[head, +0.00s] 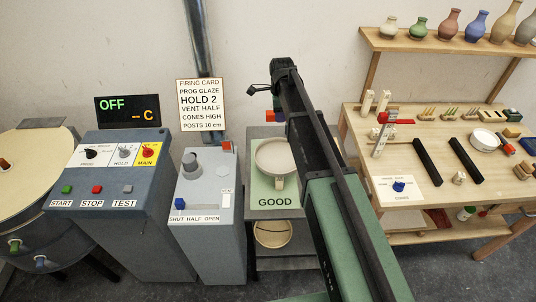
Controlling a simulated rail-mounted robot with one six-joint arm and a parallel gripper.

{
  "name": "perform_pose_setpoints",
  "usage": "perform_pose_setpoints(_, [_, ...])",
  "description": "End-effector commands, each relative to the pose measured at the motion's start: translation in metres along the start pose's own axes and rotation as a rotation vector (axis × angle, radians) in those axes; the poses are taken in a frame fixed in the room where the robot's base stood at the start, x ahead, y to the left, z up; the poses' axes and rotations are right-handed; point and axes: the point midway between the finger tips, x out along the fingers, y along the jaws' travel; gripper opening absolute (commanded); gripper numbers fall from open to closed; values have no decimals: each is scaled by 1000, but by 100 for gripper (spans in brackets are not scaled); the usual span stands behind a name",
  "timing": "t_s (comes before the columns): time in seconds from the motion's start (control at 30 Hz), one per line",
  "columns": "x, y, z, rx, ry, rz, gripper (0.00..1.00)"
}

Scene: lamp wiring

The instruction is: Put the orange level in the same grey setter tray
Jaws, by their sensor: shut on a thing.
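My arm reaches up from the lower right of the head view, and its wrist bends down at the far end. My gripper (276,106) is mostly hidden behind the arm. It is shut on a small orange-red thing with a blue part (273,117), which looks like the orange level, though its shape is too small and covered to be sure. It is held beyond the pale round dish. I cannot pick out a grey setter tray for certain.
The round dish (277,157) sits on a green GOOD mat (278,201). The grey vent box (208,205) stands left of it, the kiln control box (121,190) farther left. The wooden bench (425,165) at right holds black bars (427,161) and several small items.

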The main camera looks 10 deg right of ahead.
Motion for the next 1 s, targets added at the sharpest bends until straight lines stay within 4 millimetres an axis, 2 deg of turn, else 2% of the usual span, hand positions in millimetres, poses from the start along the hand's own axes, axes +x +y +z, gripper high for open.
perform_pose_setpoints(0.17, [46, 0, 0, 0, 0, 0, 8])
perform_pose_setpoints(0.4, [130, 0, 0, 0, 0, 0, 8])
perform_pose_setpoints(0.5, [155, 0, 0, 0, 0, 0, 8])
perform_pose_setpoints(0.57, [161, 0, 0, 0, 0, 0, 8])
perform_pose_setpoints(0.73, [160, 0, 0, 0, 0, 0, 8])
perform_pose_setpoints(0.9, [196, 0, 0, 0, 0, 0, 8])
perform_pose_setpoints(1.0, [204, 0, 0, 0, 0, 0, 8])
